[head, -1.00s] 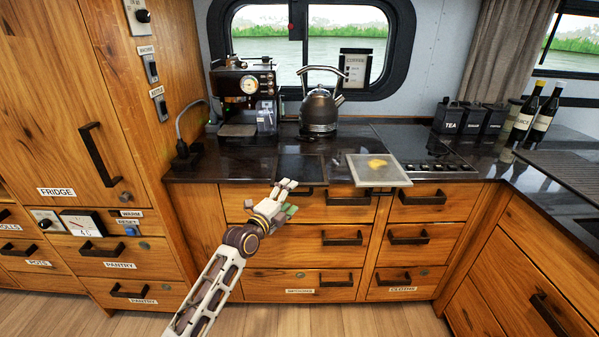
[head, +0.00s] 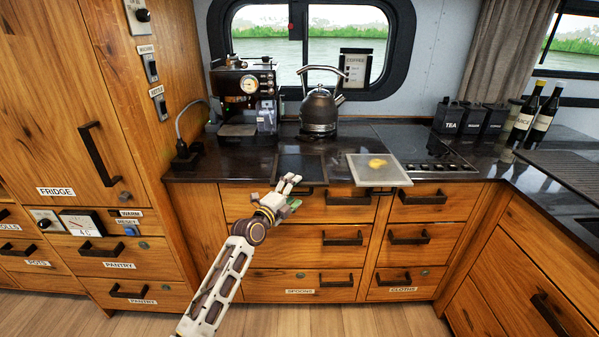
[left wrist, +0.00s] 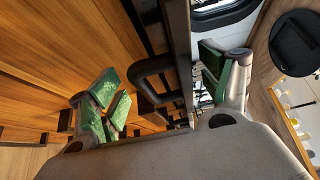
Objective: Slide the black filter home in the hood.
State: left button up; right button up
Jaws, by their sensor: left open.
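A flat black square panel, which looks like the black filter (head: 303,166), lies on the dark counter and reaches its front edge. My left gripper (head: 290,191) is open and empty in front of that edge, just below and beside the panel. In the left wrist view the green-padded fingers (left wrist: 168,92) stand wide apart, with a dark edge running between them; I cannot tell whether it is the filter or the counter. No contact is clear. The hood cannot be made out in any view. My right gripper is not in view.
A pale grey panel with a yellow patch (head: 365,173) lies at the counter's front edge. A coffee machine (head: 244,100) and kettle (head: 319,112) stand behind. Drawer handles (head: 348,197) stick out below the counter. The counter (head: 225,166) left of the black panel is clear.

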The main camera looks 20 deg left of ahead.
pick_arm(q)
jog(key=shift+x, duration=0.8)
jog(key=c, duration=1.2)
jog(key=shift+c, duration=0.2)
jog(key=shift+r, duration=0.25)
